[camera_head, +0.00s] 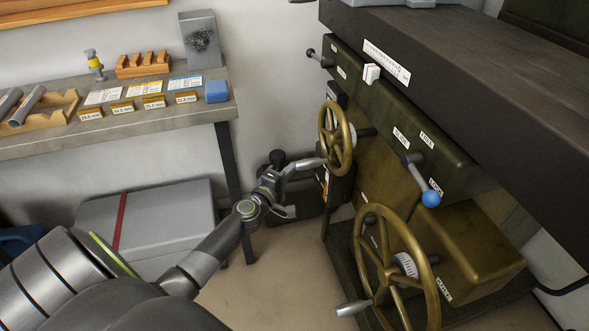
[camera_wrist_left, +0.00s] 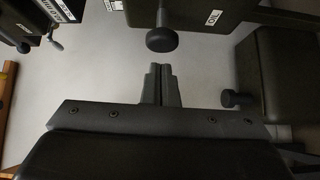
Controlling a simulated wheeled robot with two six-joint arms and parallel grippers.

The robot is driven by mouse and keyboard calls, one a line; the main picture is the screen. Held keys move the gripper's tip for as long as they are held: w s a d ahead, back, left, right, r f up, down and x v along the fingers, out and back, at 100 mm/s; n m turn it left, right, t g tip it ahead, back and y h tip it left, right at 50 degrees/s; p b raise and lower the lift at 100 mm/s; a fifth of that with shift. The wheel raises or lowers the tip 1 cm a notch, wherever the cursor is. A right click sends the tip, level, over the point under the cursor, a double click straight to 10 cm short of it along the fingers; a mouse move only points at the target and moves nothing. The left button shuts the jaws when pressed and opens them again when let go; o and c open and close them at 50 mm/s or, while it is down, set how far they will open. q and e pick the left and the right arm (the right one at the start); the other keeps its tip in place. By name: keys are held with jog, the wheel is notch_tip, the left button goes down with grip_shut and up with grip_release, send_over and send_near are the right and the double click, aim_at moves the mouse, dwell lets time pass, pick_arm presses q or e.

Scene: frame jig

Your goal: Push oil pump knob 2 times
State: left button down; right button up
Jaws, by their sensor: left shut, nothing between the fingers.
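In the left wrist view, a round black knob (camera_wrist_left: 161,39) stands on a short stem just ahead of the fingertips, and a label reading OIL (camera_wrist_left: 214,17) is on the dark panel to its right. My left gripper (camera_wrist_left: 160,67) is shut and empty, its fingers pointing toward the knob, with a small gap seen between them. In the head view my left gripper (camera_head: 289,211) is low beside the machine's left end, small and partly lost against the dark parts there. I cannot clearly pick out the knob by OIL in that view. My right gripper is not in view.
A second black knob (camera_wrist_left: 236,98) sits to the right in the wrist view. The machine carries a small brass handwheel (camera_head: 349,140), a large handwheel (camera_head: 431,283) and a blue-tipped lever (camera_head: 430,198). A workbench (camera_head: 150,130) and a grey case (camera_head: 165,215) stand left.

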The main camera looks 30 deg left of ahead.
pick_arm(q)
jog(key=shift+w+d, duration=0.5)
jog(key=shift+w, duration=0.1)
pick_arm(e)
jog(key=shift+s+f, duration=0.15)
pick_arm(q)
jog(key=shift+w+d+r, duration=0.15)
jog(key=shift+w+d, duration=0.75)
jog(key=shift+w, duration=0.05)
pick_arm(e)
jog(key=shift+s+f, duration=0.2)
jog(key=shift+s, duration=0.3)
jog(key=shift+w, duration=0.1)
